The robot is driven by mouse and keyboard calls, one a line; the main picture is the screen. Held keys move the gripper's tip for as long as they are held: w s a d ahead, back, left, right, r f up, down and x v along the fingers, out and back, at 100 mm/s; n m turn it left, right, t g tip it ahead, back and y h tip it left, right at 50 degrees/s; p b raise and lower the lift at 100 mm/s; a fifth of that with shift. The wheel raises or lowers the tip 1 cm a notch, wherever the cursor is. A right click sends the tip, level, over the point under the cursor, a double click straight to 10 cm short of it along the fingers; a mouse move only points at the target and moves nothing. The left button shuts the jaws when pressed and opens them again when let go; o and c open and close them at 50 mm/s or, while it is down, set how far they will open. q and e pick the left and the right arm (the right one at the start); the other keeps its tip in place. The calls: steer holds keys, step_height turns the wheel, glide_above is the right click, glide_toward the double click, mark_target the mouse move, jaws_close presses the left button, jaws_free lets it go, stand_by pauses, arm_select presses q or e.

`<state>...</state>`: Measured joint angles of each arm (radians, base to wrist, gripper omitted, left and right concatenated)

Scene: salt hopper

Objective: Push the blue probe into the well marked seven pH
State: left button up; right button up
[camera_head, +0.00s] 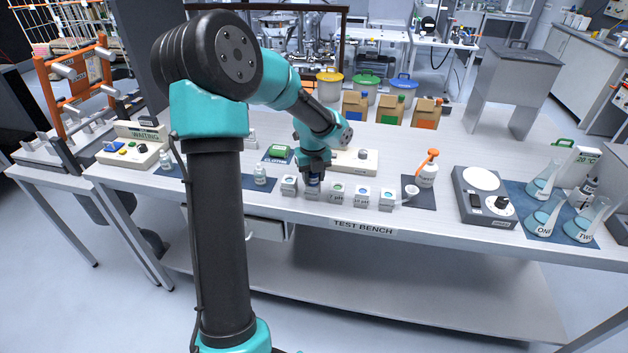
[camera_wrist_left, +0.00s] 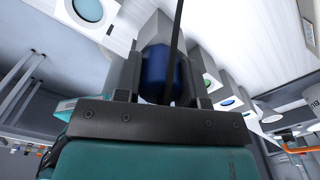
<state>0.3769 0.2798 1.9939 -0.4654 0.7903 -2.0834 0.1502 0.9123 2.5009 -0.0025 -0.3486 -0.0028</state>
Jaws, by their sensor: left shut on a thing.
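A row of several small grey well blocks stands along the front of the test bench. My left gripper (camera_head: 314,180) points down at the second block from the left (camera_head: 312,192) and is shut on the blue probe (camera_head: 313,183). In the left wrist view the blue probe (camera_wrist_left: 157,75) sits between the two fingers, against a pale block (camera_wrist_left: 154,32). I cannot tell how deep the probe is in that well. The third block (camera_head: 337,192) and the fourth block (camera_head: 361,196) carry pH labels, but I cannot read a seven. My right gripper is not in view.
The leftmost block (camera_head: 289,186) and the rightmost block (camera_head: 387,199) flank the row closely. Behind is a cream panel (camera_head: 362,161). The bench's front edge is near.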

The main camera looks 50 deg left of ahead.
arm_select(q)
steer(key=shift+r, duration=0.2)
steer(key=shift+r, duration=3.8)
